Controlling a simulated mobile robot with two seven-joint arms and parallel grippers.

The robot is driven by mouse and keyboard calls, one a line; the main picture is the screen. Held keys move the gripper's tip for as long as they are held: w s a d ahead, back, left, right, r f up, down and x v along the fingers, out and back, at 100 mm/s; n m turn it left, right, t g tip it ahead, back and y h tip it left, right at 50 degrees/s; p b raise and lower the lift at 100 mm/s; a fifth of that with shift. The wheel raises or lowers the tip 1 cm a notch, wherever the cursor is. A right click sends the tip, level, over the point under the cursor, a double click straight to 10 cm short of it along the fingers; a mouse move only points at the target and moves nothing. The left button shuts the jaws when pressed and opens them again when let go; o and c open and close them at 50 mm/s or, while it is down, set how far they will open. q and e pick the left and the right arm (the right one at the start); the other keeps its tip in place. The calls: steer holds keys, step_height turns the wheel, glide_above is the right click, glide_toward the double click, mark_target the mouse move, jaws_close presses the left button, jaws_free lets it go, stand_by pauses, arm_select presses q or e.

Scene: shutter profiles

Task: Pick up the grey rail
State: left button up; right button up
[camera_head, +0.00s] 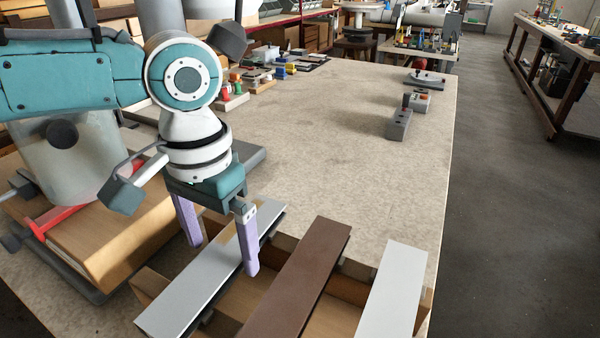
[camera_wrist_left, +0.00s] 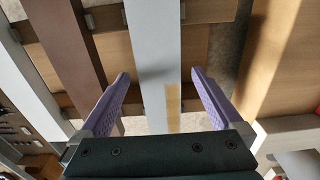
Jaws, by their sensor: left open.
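The grey rail (camera_head: 190,294) is a long flat bar, the leftmost of three rails lying across a wooden frame at the front of the bench. My left gripper (camera_head: 222,254) is open and points down over its far half, one finger on each side. In the left wrist view the grey rail (camera_wrist_left: 152,45) runs between the two spread purple fingers of the gripper (camera_wrist_left: 161,76), with a gap on both sides. A tan patch shows on the rail near the palm. I cannot tell how far below the rail's top the fingertips are. My right gripper is not in view.
A brown rail (camera_head: 300,280) and a white rail (camera_head: 393,290) lie right of the grey one. A wooden box with a red clamp (camera_head: 65,212) stands close on the left. Grey blocks (camera_head: 398,124) sit near the right edge. The bench middle is clear.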

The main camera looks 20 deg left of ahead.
arm_select(q)
steer(key=shift+f, duration=0.3)
steer(key=c, duration=1.5)
steer(key=shift+r, duration=0.15)
steer(key=s+d+r+p, duration=0.25)
steer(key=r+p, duration=1.15)
steer(key=r, duration=0.7)
steer(key=s+d+r+p, duration=0.1)
steer(key=s+r+p, duration=0.2)
steer(key=r+p, duration=1.45)
steer(key=s+d+r+p, duration=0.1)
steer(key=s+r+p, duration=0.2)
steer(key=r+p, duration=1.4)
steer(key=b, duration=4.7)
glide_above(223, 253)
step_height(223, 253, down, 36)
